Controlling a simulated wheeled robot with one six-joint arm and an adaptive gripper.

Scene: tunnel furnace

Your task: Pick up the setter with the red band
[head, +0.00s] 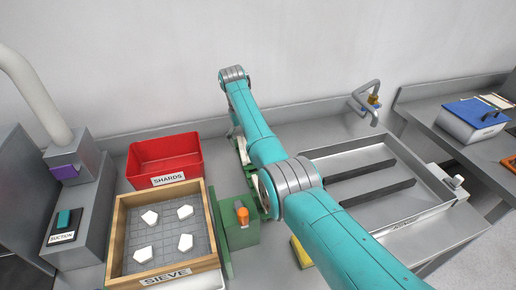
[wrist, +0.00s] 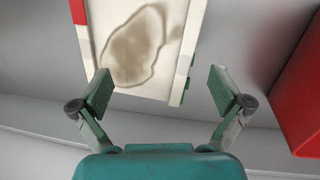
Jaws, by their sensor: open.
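A pale slab with a brown stain (wrist: 140,45), which looks like the setter, lies ahead of my gripper in the wrist view. I cannot tell how far the fingertips are above the slab. In the head view my arm hides most of this area.
A red SHARDS bin (head: 165,150) stands left of my arm; a red wall also shows at right in the wrist view (wrist: 302,95). In front is a wooden SIEVE tray (head: 120,225) with several white pieces. A green box with an orange knob (head: 242,215) and a metal sink (head: 425,208) flank my arm.

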